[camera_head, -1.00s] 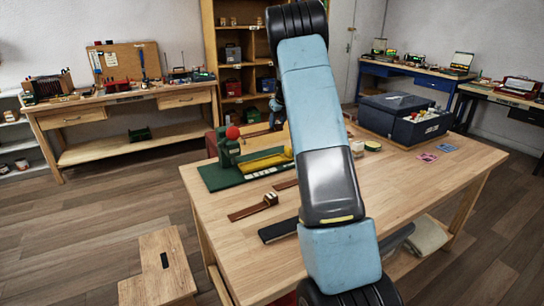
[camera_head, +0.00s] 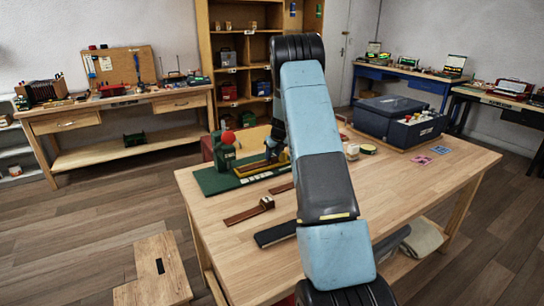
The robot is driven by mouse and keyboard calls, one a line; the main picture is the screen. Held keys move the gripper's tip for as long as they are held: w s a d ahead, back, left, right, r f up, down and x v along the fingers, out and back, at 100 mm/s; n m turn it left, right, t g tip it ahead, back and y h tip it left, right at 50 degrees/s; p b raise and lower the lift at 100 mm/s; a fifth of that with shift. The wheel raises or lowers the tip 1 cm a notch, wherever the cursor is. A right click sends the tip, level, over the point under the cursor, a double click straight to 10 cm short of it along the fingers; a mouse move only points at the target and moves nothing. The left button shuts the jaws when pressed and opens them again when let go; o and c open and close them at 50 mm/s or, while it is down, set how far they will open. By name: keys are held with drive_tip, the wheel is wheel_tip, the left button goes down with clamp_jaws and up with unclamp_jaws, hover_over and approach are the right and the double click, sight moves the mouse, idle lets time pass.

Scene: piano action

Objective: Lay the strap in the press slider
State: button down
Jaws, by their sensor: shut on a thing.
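The green press (camera_head: 226,150) with a red knob stands at the left rear of the wooden table on a green base. Its yellow slider (camera_head: 250,170) runs to the right from the press body. My gripper (camera_head: 273,155) is small and partly hidden behind my arm, low over the right part of the slider. It is shut on a small brown strap, of which little can be seen. I cannot tell whether the strap touches the slider. Another brown strap (camera_head: 243,215) with a block at its end lies on the table in front of the press.
A further brown strip (camera_head: 281,188) and a black bar (camera_head: 275,234) lie on the table, partly behind my arm. A dark blue box (camera_head: 417,128) stands at the back right, with small round tins (camera_head: 367,149) beside it. The table's right front is clear.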

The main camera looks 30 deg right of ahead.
drive_tip(key=shift+f, duration=0.25)
drive_tip(key=c, duration=0.6)
unclamp_jaws()
drive_tip(key=v, duration=1.2)
drive_tip(key=s+a+r+n, duration=1.75)
drive_tip(key=s+r, duration=0.25)
drive_tip(key=s, duration=0.2)
drive_tip(key=s+a+n, duration=0.2)
drive_tip(key=s+n, duration=0.4)
drive_tip(key=s, duration=0.2)
drive_tip(key=s+a+n, duration=0.3)
drive_tip(key=s+n, duration=0.2)
drive_tip(key=s, duration=0.4)
drive_tip(key=s+a+n+t, duration=0.1)
drive_tip(key=s+a+n, duration=0.2)
drive_tip(key=s+n, duration=0.3)
drive_tip(key=shift+s+a+f+n, duration=0.15)
drive_tip(key=shift+s+n, duration=0.05)
drive_tip(key=shift+s, duration=0.7)
drive_tip(key=shift+s+a+f+n, duration=0.1)
drive_tip(key=shift+s+n, duration=0.05)
drive_tip(key=shift+s, duration=0.7)
